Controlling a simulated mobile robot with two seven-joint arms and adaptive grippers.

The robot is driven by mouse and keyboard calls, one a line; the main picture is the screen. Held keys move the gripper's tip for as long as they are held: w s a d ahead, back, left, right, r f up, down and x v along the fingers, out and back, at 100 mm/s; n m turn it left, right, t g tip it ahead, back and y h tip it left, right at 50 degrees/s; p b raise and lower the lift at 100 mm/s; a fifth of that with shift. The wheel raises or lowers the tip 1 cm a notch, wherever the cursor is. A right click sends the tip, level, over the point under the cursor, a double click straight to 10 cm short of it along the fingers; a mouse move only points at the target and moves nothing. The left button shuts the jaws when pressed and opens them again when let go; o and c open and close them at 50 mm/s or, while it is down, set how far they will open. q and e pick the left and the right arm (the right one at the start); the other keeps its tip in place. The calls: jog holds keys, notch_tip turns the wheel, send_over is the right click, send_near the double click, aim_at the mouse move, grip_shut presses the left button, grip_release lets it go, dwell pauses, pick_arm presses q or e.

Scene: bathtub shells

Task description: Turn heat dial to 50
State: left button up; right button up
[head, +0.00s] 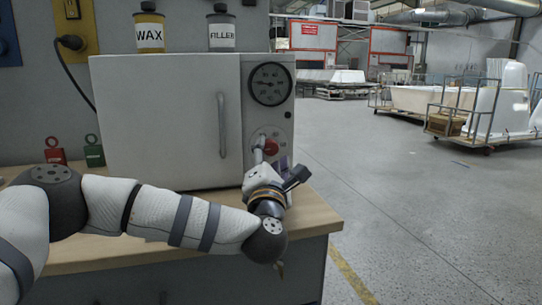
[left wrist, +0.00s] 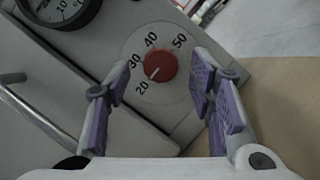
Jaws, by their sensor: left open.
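The heat dial is a red knob (head: 270,146) on the lower right front of a white oven (head: 165,120). In the left wrist view the red knob (left wrist: 161,67) sits on a round plate marked 20, 30, 40 and 50. A pale mark on the knob points toward 20. My left gripper (head: 272,160) is just in front of the dial, partly hiding it in the head view. In the left wrist view its purple-padded fingers (left wrist: 160,84) are spread apart, one on each side of the knob, with nothing held. My right gripper is not in view.
A round gauge (head: 269,84) is above the dial, and a vertical handle (head: 222,125) is on the oven door. WAX (head: 150,35) and FILLER (head: 222,35) cans stand on top. The wooden bench (head: 310,212) ends just right of the oven; open floor lies beyond.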

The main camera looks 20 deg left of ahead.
pick_arm(q)
jog(key=shift+w+a+r, duration=0.1)
jog(key=shift+w, duration=0.4)
jog(key=c, duration=1.2)
jog(key=shift+o, duration=0.2)
jog(key=shift+r, duration=0.1)
